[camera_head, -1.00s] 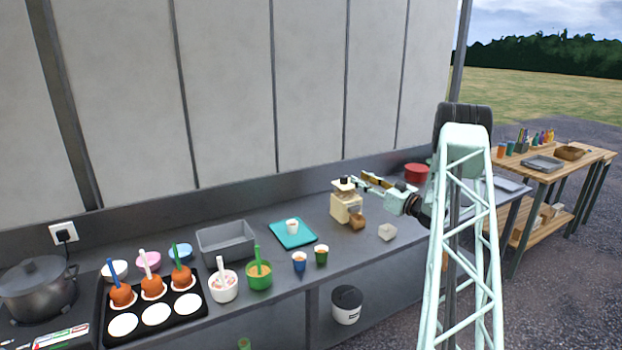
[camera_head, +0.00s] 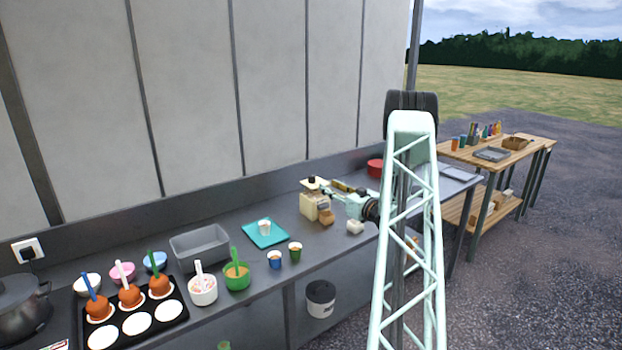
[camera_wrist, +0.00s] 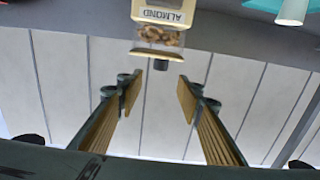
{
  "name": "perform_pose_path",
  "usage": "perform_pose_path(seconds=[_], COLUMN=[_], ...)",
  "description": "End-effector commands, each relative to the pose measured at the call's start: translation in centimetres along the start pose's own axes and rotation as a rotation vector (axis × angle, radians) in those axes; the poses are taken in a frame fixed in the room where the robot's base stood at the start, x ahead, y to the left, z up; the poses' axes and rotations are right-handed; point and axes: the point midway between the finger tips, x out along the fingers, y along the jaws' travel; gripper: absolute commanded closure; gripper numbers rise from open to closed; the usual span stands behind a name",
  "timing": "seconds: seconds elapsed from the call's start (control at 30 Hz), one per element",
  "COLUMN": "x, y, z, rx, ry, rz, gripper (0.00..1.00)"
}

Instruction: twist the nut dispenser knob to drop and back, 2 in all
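The nut dispenser (camera_head: 309,207) is a cream box standing on the counter, with a dark knob (camera_head: 312,180) on top. In the wrist view the dispenser appears upside down, with an ALMOND label (camera_wrist: 162,15), a clear window of nuts (camera_wrist: 158,36) and the dark knob (camera_wrist: 160,66). My gripper (camera_wrist: 158,92) is open, its two fingers spread. The knob lies in the gap's line, just beyond the fingertips, and no contact shows. In the head view my gripper (camera_head: 340,188) is to the right of the knob, close to its height.
A brown container (camera_head: 326,217) stands at the dispenser's front and a whitish block (camera_head: 355,227) lies to its right.

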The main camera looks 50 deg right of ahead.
Motion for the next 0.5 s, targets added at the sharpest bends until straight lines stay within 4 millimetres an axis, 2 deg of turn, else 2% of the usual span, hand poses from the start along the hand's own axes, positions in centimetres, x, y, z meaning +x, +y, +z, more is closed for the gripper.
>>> perform_pose_path(seconds=[0.27, 0.5], x=[1.6, 4.5], y=[0.0, -0.1], z=[0.0, 0.0], rx=[-0.002, -0.001], ry=[0.001, 0.001], rz=[-0.001, -0.002], gripper=[0.67, 0.67])
